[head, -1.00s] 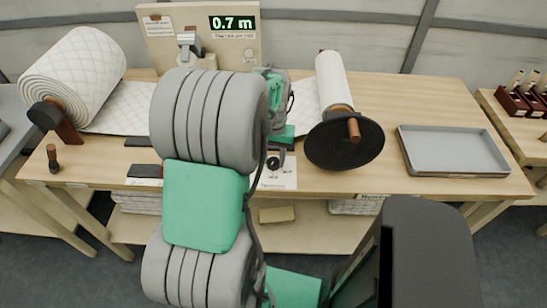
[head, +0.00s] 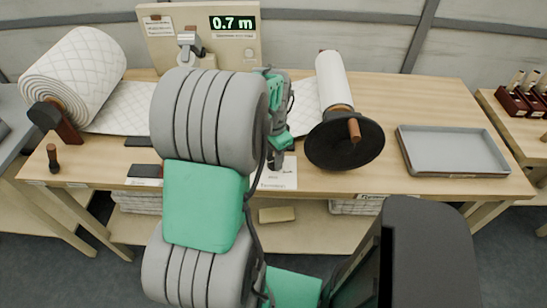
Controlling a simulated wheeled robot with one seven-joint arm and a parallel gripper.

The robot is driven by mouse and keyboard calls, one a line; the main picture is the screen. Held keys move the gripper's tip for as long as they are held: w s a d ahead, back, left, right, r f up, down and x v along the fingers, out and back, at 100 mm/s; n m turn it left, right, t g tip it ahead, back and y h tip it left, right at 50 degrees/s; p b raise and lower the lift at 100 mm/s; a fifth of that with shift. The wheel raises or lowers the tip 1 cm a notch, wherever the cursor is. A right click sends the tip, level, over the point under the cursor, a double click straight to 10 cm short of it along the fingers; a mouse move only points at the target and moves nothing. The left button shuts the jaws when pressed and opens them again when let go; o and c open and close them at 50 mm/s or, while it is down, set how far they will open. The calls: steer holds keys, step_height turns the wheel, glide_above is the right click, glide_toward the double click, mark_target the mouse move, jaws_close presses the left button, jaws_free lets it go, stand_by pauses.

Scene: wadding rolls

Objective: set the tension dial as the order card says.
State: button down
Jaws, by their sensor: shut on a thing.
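My gripper (head: 276,160) points down at the dial plate (head: 277,180), a white printed plate near the front edge of the table. It is shut on the dark tension dial, which the fingers and my arm now almost wholly hide. The dial's pointer and setting cannot be seen. A small white card (head: 158,26) with print is on the upright board at the back. It may be the order card, but its print is too small to read.
The board (head: 230,52) has a display (head: 233,23) reading 0.7 m. A quilted wadding roll (head: 75,75) lies left. A white roller (head: 334,80) with a black disc (head: 345,142) and wooden handle stands right of my gripper. A grey tray (head: 452,150) lies farther right.

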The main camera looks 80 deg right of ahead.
stand_by(0.5)
steer(key=c, duration=0.9)
jaws_free()
steer(key=shift+c, duration=0.2)
step_height(320, 180, up, 8)
steer(key=shift+f+b, duration=0.1)
steer(key=shift+b, duration=0.25)
